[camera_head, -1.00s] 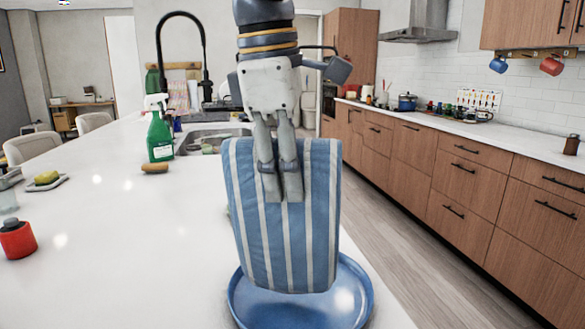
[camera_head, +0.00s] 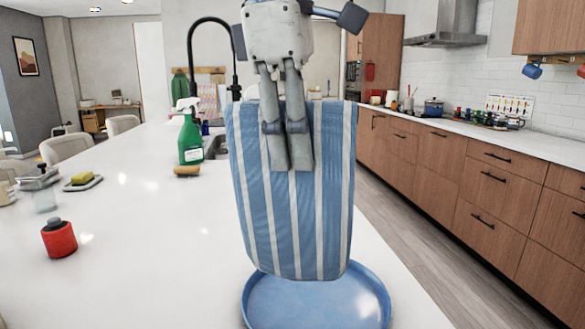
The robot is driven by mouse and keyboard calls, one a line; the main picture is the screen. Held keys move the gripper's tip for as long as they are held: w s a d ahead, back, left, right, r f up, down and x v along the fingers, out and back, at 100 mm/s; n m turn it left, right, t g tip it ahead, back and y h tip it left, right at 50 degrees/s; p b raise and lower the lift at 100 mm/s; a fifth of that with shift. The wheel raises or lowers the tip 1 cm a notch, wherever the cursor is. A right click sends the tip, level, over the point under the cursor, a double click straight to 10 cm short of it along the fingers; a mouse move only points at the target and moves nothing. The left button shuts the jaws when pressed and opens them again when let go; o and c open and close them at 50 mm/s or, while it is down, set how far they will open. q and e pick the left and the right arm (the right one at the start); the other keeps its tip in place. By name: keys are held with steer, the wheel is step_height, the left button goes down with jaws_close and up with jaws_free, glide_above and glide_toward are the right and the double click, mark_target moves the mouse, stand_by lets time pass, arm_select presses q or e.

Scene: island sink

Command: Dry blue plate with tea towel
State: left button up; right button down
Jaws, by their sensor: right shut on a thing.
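The blue-and-white striped tea towel (camera_head: 292,225) hangs in the middle of the head view. My right gripper (camera_head: 290,160) is shut on its upper part, with the fingers pointing down. The blue plate (camera_head: 320,305) lies on the white island top at the bottom of the view, near the island's right edge. The towel's lower edge hangs in front of the plate's far part and hides it. I cannot tell if the towel touches the plate. The plate's near edge is cut off by the frame. My left gripper is not in view.
A green spray bottle (camera_head: 190,137) and a brown brush (camera_head: 186,171) stand near the black faucet (camera_head: 190,65) and sink. A red container (camera_head: 59,238) and a dish with a yellow sponge (camera_head: 81,178) are at left. The island top (camera_head: 140,270) left of the plate is clear.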

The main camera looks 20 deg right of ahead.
steer(key=shift+a+r, duration=0.15)
steer(key=shift+r, duration=2.1)
